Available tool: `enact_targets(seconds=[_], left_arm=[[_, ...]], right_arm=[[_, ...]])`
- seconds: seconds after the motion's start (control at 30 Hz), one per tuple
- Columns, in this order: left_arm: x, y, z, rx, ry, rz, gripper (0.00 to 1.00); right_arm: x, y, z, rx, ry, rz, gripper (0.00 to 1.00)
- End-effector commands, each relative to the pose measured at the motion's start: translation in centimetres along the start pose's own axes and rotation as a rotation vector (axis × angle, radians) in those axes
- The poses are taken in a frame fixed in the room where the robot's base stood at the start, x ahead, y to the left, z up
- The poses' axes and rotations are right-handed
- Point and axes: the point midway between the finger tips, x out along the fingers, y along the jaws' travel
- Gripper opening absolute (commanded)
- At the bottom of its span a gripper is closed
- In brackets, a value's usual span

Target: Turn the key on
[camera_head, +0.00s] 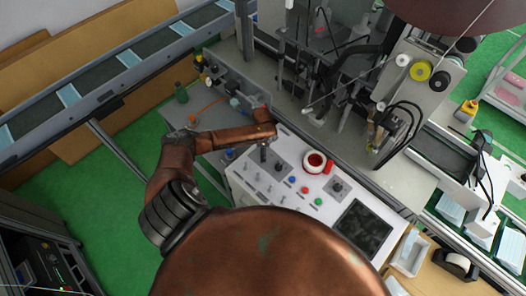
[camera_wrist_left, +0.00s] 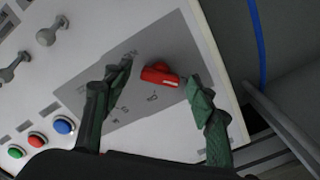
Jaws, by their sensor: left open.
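The red key-like switch (camera_wrist_left: 160,76) sits on a grey plate (camera_wrist_left: 125,85) set in the white control panel, in the left wrist view. My left gripper (camera_wrist_left: 155,92) is open, with one green-black finger on each side of the red switch. The fingers look apart from the switch, and their height above the panel is hard to judge. In the head view my left gripper (camera_head: 264,154) points down at the upper left part of the panel (camera_head: 245,178). The switch cannot be made out there. My right gripper is not in view.
Blue (camera_wrist_left: 62,127), red (camera_wrist_left: 37,139) and green (camera_wrist_left: 15,153) buttons sit beside the grey plate. Grey toggle levers (camera_wrist_left: 50,30) stand farther off. The head view shows a white and red round part (camera_head: 315,162), a dark screen (camera_head: 363,229) and machinery behind the panel.

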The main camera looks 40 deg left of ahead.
Motion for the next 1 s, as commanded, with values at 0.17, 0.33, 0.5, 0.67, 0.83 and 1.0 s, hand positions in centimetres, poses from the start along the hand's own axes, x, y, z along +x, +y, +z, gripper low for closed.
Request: enact_targets(seconds=[0.17, 0.33, 0.5, 0.67, 0.83, 1.0], left_arm=[[0.1, 0.0, 0.1, -0.001, 0.0, 0.0, 0.52], [0.1, 0.0, 0.1, -0.002, 0.0, 0.0, 0.45], [0.0, 0.0, 0.1, -0.002, 0.0, 0.0, 0.33], [0.0, 0.0, 0.1, -0.002, 0.0, 0.0, 0.22], [0.0, 0.0, 0.1, -0.002, 0.0, 0.0, 0.1], [0.0, 0.0, 0.1, 0.006, 0.0, 0.0, 0.1]], right_arm=[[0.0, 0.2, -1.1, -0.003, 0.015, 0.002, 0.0], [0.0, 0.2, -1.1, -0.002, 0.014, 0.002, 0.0], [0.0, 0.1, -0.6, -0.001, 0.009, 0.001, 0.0], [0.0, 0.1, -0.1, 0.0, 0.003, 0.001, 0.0], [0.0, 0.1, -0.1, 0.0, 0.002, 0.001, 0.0], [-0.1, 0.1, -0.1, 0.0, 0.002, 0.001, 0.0]])
